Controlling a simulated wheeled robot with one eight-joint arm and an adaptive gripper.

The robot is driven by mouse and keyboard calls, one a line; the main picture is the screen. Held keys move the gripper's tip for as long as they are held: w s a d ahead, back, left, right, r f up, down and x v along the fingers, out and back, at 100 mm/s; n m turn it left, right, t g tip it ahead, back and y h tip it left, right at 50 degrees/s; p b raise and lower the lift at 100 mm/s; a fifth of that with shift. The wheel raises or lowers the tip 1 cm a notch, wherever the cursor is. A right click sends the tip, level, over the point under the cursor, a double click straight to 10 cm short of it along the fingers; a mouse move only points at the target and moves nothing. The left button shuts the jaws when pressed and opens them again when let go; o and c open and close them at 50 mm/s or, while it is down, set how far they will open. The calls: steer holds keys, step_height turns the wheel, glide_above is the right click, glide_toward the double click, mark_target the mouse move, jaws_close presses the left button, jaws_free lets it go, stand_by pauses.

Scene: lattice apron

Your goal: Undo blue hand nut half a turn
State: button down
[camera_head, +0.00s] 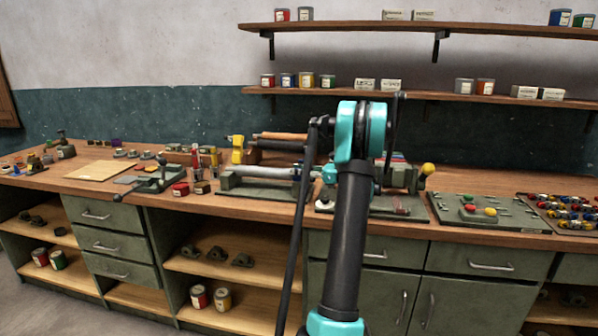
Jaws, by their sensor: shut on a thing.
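My arm rises through the middle of the view, with a teal joint at its top, and reaches over the bench. My gripper (326,188) is small and mostly hidden behind the arm, low over the bench near a green machine base. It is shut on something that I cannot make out. I cannot pick out the blue hand nut for certain; the arm covers the bench around the gripper.
The wooden bench (330,217) is crowded. A lathe-like machine (262,184) stands left of the gripper and a vise (148,180) farther left. A tray (570,212) of coloured parts lies at far right. Shelves (460,97) with tins hang behind. Some bare wood shows behind the green panel.

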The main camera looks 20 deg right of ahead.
steer(key=shift+n+g+y, duration=0.4)
steer(key=shift+g, duration=0.1)
steer(key=c, duration=1.2)
jaws_free()
steer(key=shift+v, duration=3.75)
steer(key=shift+o, duration=0.2)
